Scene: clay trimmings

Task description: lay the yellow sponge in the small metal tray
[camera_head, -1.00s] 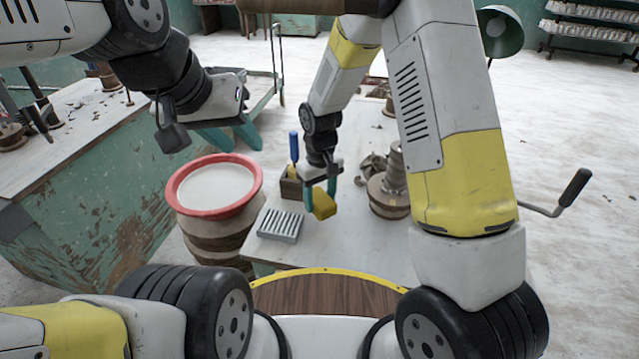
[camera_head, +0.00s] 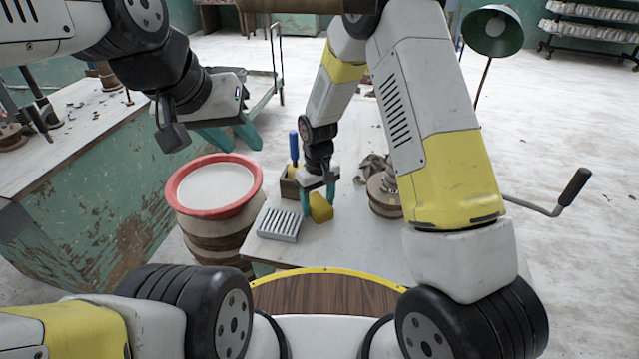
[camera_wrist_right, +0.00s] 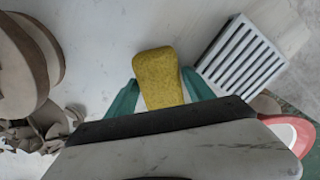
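The yellow sponge (camera_head: 321,209) is between the teal fingers of my right gripper (camera_head: 319,194), over the pale table. In the right wrist view, the sponge (camera_wrist_right: 158,78) sits between both fingertips of the right gripper (camera_wrist_right: 160,92), which appear to press its sides. I cannot tell its exact height above the table. The small metal tray (camera_head: 279,225), grey and ribbed, lies just left of the sponge. It also shows right of the sponge in the wrist view (camera_wrist_right: 243,57), apart from it. My left gripper (camera_head: 231,135) is open and empty, beyond the red-rimmed bucket.
A bucket with a red rim (camera_head: 179,204) and pale contents stands left of the tray. A wooden block (camera_head: 288,188) with a blue-handled tool (camera_head: 294,147) stands behind the tray. A round brown stand (camera_head: 385,196) with clay trimmings is to the right. The front right table is clear.

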